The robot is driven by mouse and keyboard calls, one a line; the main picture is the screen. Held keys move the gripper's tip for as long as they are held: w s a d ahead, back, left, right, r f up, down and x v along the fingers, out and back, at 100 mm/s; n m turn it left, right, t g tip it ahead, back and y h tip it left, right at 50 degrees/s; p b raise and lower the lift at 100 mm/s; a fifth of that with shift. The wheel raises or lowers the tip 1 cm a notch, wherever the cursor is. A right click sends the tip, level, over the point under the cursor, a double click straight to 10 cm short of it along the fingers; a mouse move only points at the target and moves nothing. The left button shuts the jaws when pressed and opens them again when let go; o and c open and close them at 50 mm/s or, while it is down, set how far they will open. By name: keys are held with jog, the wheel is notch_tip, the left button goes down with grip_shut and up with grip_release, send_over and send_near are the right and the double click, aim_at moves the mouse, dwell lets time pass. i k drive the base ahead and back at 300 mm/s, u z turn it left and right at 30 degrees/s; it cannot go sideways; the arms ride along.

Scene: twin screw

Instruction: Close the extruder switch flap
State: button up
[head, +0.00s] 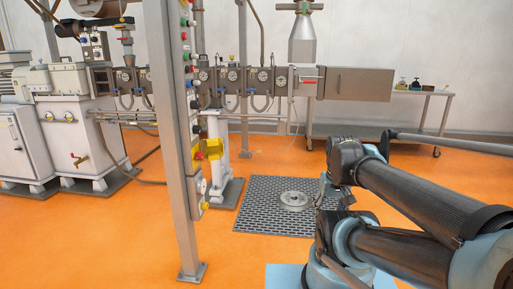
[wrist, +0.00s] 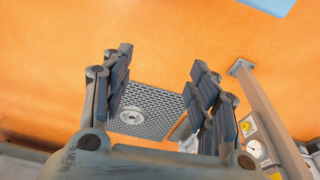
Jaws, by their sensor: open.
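A yellow part (head: 210,148), which looks like the switch flap, sticks out from the narrow switch column beside the grey post in the head view. Its hinge and exact angle are too small to tell. My gripper (wrist: 158,85) is open and empty in the wrist view, its two dark fingers wide apart. In the head view my arm is folded at the right, well apart from the yellow part, and the fingers are hard to make out. The wrist view shows a post with a dial and yellow labels at the right, but I cannot make out the flap there.
The grey post (head: 175,130) stands in front of the extruder (head: 250,80). A perforated floor mat (head: 260,217) with a round metal disc (head: 294,199) lies between my arm and the switch column. A side table (head: 420,93) stands behind. The orange floor nearby is clear.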

aim_at(213, 149)
jog(key=k, duration=0.55)
jog(key=u, duration=0.5)
jog(key=i, duration=2.1)
jog(key=z, duration=0.5)
